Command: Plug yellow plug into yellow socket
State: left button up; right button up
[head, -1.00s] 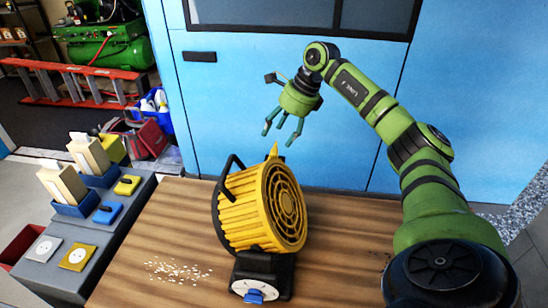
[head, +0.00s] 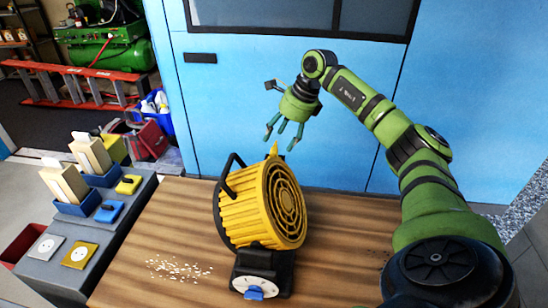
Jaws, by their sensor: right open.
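The yellow plug (head: 128,185) lies on the grey bench at the left, behind and to the right of a blue plug (head: 108,211). The yellow socket (head: 79,254), a square plate with a white round face, is set on the near part of the same bench. Nothing is in it. My right gripper (head: 284,136) is open and empty, fingers pointing down, above and behind the yellow fan heater, far to the right of the yellow plug. My left gripper is not in view.
The yellow fan heater (head: 262,205) stands on the wooden table (head: 340,245), between my right gripper and the bench. A white socket (head: 46,247) is left of the yellow one. Pale bits (head: 176,270) lie on the table.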

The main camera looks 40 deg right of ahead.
aim_at(275, 150)
jog(key=x, duration=0.2)
jog(key=p+x, duration=0.1)
jog(key=shift+s+a+f, duration=0.1)
jog(key=shift+f, duration=0.35)
jog(key=shift+a+f, duration=0.1)
jog(key=shift+f, duration=0.25)
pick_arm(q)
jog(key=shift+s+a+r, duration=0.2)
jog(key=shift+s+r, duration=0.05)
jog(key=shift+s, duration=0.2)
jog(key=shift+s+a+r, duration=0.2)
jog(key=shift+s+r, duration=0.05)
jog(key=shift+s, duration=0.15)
pick_arm(e)
jog(key=c, duration=1.2)
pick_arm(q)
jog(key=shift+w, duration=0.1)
